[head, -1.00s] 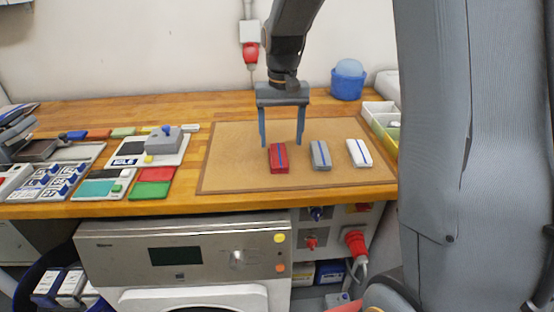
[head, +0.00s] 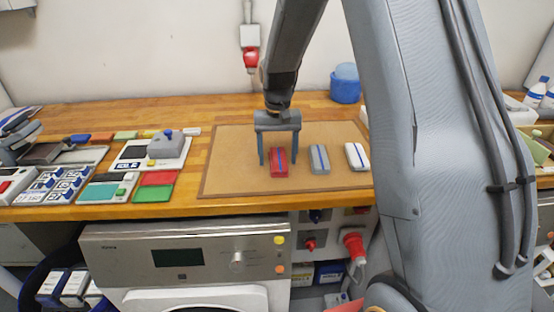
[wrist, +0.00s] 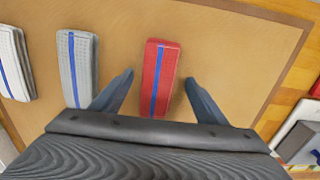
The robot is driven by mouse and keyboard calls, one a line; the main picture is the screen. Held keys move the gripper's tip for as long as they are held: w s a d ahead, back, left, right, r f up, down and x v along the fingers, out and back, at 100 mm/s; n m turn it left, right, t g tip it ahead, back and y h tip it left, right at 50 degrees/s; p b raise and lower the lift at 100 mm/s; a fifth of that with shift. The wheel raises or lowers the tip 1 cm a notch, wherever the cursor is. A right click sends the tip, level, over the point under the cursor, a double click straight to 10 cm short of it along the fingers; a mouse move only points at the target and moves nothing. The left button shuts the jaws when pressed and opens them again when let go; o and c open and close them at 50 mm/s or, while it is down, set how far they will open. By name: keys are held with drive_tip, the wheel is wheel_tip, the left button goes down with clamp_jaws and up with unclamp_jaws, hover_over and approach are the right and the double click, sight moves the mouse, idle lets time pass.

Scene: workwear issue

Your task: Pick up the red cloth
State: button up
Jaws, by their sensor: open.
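The red cloth (head: 279,169) is a folded block with a blue stripe, lying on the brown mat (head: 230,160) on the wooden counter. My gripper (head: 279,163) is open and points down over it. In the head view its two fingers come down on either side of the cloth. In the wrist view the red cloth (wrist: 158,78) lies ahead of and between my open fingers (wrist: 158,85), with a gap on each side. Nothing is held. Whether the fingertips touch the mat I cannot tell.
A grey cloth (head: 319,159) and a white cloth (head: 357,156) lie to the right on the mat, the grey one close to a finger. A scale (head: 150,153) and red and green pads (head: 157,178) are to the left. A blue container (head: 345,88) stands behind.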

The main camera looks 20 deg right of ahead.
drive_tip(key=c, duration=1.1)
drive_tip(key=shift+c, duration=0.2)
